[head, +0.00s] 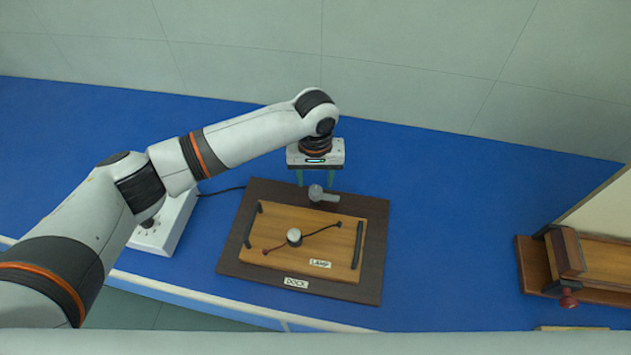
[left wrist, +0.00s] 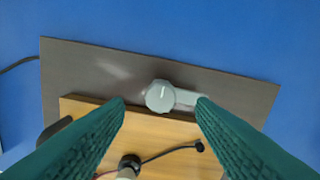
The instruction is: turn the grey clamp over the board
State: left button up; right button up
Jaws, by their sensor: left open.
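The grey clamp (head: 325,195) sits on the dark dock base (head: 232,262), at the far edge of the wooden board (head: 276,222). Its round knob is at the left and its short bar points right, roughly along the board's edge. It also shows in the left wrist view (left wrist: 160,95), where the knob slightly overlaps the board's edge.
A white box (head: 165,225) with a dial stands left of the dock base, partly behind my left arm. A wooden stand (head: 567,255) with a red knob is at the far right.

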aim_at(315, 189)
pick_arm(q)
jog(key=shift+f, duration=2)
jog(key=c, duration=1)
jog(key=shift+o, duration=0.2)
jog(key=shift+p, duration=0.3)
